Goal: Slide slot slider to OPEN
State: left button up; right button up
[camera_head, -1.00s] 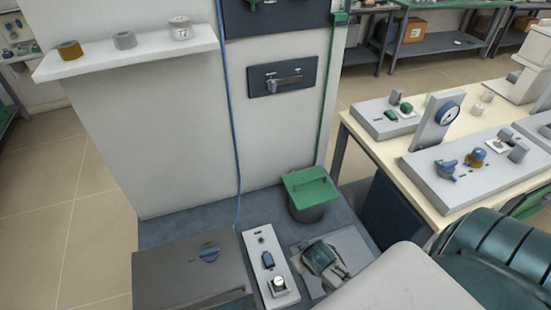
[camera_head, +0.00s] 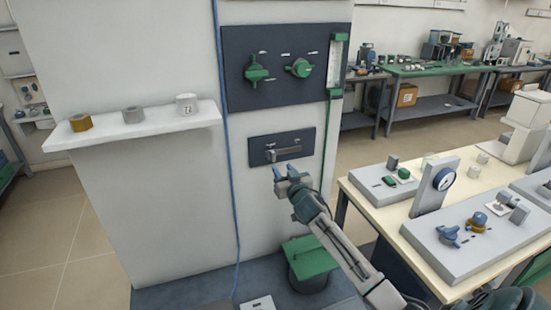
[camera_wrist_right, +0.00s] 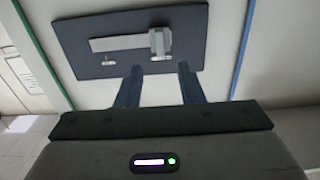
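The slot slider is on a dark panel (camera_head: 258,158) on the white wall, below the valve panel. It has a pale horizontal slot plate (camera_wrist_right: 115,44) with a small raised grey knob (camera_wrist_right: 160,42), which sits near the plate's right end in the right wrist view. Small labels there are too small to read. My right gripper (camera_head: 287,171) is just below and in front of the panel. Its two blue fingers (camera_wrist_right: 159,68) are apart and empty, roughly in line with the knob and seemingly short of it. My left gripper is out of view.
Above is a dark panel (camera_head: 275,92) with two green knobs. A blue cord (camera_head: 228,150) and a green one run down beside the slider panel. A green-lidded bin (camera_head: 312,257) stands below; a table (camera_head: 375,212) is at right.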

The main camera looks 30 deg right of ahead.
aim_at(274, 157)
jog(key=p+x, duration=0.2)
jog(key=x, duration=0.4)
jog(key=shift+w+d, duration=0.1)
jog(key=shift+w, duration=0.15)
jog(key=shift+w+d+f, duration=0.1)
jog(key=shift+w+d, duration=0.05)
jog(key=shift+w, duration=0.5)
grip_shut()
